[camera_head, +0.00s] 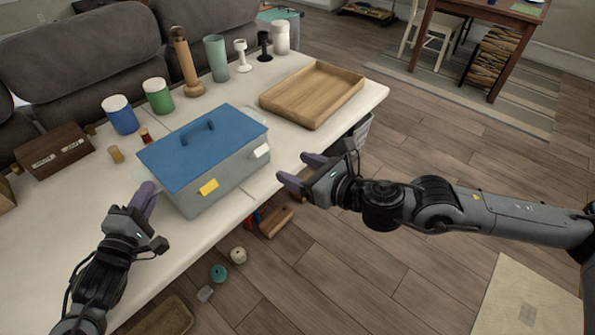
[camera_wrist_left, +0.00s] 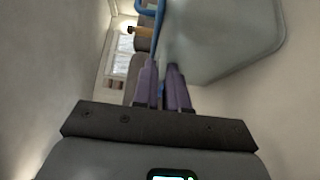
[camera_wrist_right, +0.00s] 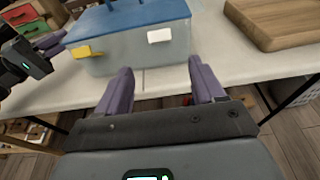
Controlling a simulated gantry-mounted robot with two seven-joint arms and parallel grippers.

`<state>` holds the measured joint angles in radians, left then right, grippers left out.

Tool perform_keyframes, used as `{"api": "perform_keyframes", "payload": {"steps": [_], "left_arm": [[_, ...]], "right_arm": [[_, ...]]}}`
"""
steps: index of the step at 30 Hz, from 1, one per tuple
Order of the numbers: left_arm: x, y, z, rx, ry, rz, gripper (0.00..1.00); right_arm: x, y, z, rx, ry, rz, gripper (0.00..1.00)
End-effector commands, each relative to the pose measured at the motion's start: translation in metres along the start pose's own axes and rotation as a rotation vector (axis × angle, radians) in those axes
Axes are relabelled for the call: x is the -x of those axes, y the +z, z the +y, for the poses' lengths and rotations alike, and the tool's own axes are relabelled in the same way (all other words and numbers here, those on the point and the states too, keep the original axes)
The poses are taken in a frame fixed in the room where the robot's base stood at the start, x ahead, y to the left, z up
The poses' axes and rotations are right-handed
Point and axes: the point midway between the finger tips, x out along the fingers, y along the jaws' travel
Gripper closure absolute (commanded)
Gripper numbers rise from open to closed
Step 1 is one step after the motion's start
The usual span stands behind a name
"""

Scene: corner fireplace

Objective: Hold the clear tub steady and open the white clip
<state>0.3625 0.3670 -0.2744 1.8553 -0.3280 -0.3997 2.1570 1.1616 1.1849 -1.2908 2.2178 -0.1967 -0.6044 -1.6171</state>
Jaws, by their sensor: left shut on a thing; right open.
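The clear tub (camera_head: 228,182) is greyish and see-through, with a blue lid (camera_head: 200,145) and handle, standing on the white table. The white clip (camera_head: 262,151) is on its front near the right end; it also shows in the right wrist view (camera_wrist_right: 160,35). A yellow clip (camera_head: 208,187) is on the front to the left. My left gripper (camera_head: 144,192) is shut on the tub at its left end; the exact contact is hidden. My right gripper (camera_head: 301,169) is open and empty, in front of the tub, fingers facing the white clip, apart from it.
A wooden tray (camera_head: 312,94) lies to the right of the tub. Behind stand a blue jar (camera_head: 120,116), a green jar (camera_head: 158,97) and several tall items. A wooden box (camera_head: 52,152) is at the left. Small spools (camera_head: 116,154) lie near the tub's back left.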

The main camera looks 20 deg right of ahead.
Motion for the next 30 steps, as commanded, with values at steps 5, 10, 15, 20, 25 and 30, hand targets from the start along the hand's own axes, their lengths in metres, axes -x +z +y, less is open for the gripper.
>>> {"api": "perform_keyframes", "payload": {"steps": [5, 10, 15, 20, 25, 30], "left_arm": [[0.000, 0.000, 0.000, 0.000, 0.000, -0.001, 1.00], [0.000, 0.000, 0.000, 0.000, 0.000, -0.001, 1.00], [0.000, 0.000, 0.000, 0.000, -0.001, -0.001, 1.00], [0.000, 0.000, 0.000, 0.000, -0.001, -0.001, 1.00], [0.000, 0.000, 0.000, 0.000, -0.001, -0.001, 0.64], [0.000, 0.000, 0.000, 0.000, 0.000, 0.000, 0.58]], "right_arm": [[0.019, -0.001, -0.001, -0.001, -0.001, 0.001, 0.32], [0.025, 0.000, 0.000, -0.001, 0.000, 0.001, 0.32], [0.025, 0.000, 0.000, -0.001, 0.001, 0.001, 0.32], [0.025, 0.000, 0.000, -0.001, 0.001, 0.001, 0.32], [0.025, 0.000, 0.000, 0.000, 0.001, 0.001, 0.32], [0.025, 0.000, 0.000, 0.000, 0.001, 0.001, 0.32]]}}
